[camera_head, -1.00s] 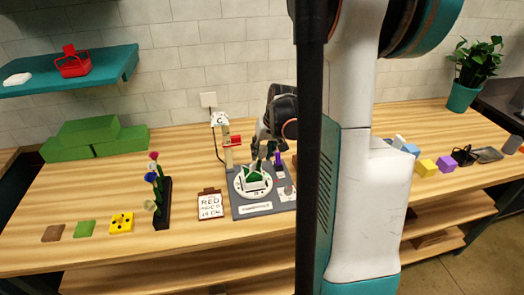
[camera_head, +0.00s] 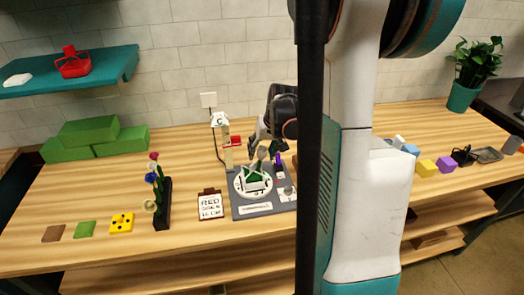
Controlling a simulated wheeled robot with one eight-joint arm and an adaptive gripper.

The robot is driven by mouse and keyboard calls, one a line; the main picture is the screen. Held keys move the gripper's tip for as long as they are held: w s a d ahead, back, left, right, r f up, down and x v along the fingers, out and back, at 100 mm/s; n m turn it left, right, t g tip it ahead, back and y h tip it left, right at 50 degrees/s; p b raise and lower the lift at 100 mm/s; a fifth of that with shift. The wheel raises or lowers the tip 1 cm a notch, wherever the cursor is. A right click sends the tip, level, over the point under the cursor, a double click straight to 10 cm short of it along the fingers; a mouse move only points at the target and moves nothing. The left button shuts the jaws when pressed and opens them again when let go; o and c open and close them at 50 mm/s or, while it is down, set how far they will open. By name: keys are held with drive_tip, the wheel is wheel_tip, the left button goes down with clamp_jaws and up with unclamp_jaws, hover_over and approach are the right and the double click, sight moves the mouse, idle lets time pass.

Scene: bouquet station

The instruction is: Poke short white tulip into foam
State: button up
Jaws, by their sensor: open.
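The foam (camera_head: 254,177) is a green block in a white holder on a round white turntable (camera_head: 240,190), on the grey station base (camera_head: 250,211). Thin green stems show at the foam. A small pale grey-white head, which looks like the short white tulip (camera_head: 262,153), stands above the foam between my fingers. I cannot tell how deep its stem sits. My gripper (camera_head: 265,149) is open just above the foam, its fingers apart around the pale head. My arm hides the area right of the station.
A dark rack (camera_head: 163,208) to the left holds red, blue and pale flowers. A sign (camera_head: 210,205) stands left of the base. A post with a red part (camera_head: 234,141) stands close behind the foam. Coloured blocks (camera_head: 428,168) lie at right.

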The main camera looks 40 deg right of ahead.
drive_tip(key=shift+p+v, duration=1.9)
drive_tip(key=shift+v, duration=1.25)
drive_tip(key=o, duration=0.6)
drive_tip(key=shift+c, duration=0.2)
